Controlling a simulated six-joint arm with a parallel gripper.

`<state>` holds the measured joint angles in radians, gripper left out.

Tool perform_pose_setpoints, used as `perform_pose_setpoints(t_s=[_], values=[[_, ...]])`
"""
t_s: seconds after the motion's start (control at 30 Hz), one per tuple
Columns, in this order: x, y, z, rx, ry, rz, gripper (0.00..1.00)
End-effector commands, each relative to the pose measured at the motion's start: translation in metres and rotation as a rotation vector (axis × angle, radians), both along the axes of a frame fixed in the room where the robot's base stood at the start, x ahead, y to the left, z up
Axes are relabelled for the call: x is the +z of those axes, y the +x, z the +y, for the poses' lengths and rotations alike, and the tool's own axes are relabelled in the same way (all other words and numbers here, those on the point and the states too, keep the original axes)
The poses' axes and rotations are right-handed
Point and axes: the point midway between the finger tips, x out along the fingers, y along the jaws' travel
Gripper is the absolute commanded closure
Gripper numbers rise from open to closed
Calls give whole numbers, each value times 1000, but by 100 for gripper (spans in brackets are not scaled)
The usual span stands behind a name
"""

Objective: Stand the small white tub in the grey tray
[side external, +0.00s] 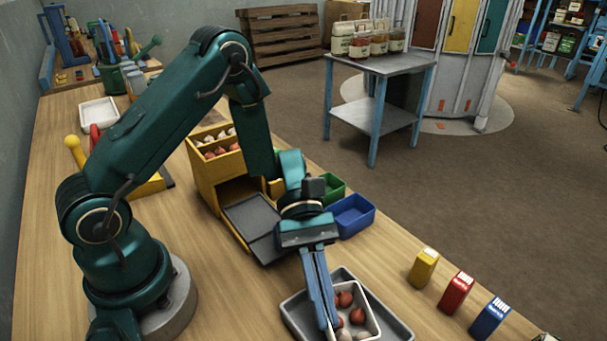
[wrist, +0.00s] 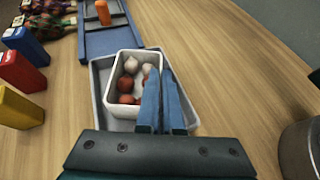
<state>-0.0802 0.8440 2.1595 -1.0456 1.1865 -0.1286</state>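The small white tub (wrist: 113,108) holds red and white bulb-like items. It shows over the grey tray (wrist: 98,80), within its outline, and looks upright. In the side external view the tub (side external: 375,324) and tray (side external: 398,325) are partly cut off by the bottom edge. I cannot tell whether the tub's base touches the tray floor. My gripper (wrist: 162,75) points down at one wall of the tub, with one finger inside and one outside. The fingers are close together and look shut on that wall; they hide part of the tub. My gripper also shows in the side external view (side external: 328,325).
Yellow (side external: 423,267), red (side external: 456,292) and blue (side external: 490,318) boxes stand right of the tray. A yellow bin unit (side external: 207,182), a green bin (side external: 333,190) and a blue bin (side external: 352,215) stand behind it. A metal cylinder (wrist: 298,150) is at the wrist view's right edge.

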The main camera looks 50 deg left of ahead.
Motion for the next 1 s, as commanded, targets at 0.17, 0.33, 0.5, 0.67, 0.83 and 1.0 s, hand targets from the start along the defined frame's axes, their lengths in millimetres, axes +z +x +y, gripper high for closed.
perform_pose_setpoints(t_s=[0.17, 0.33, 0.5, 0.67, 0.83, 1.0], values=[[-10, 0, 0, -1, -2, 0, 100], [-9, 0, 0, -1, -2, -1, 100], [-11, 0, 0, -1, -1, -2, 85], [-11, 0, 0, -1, -1, -2, 67], [-11, 0, 0, -1, -1, -2, 67], [-6, 4, 5, 2, -2, -5, 67]])
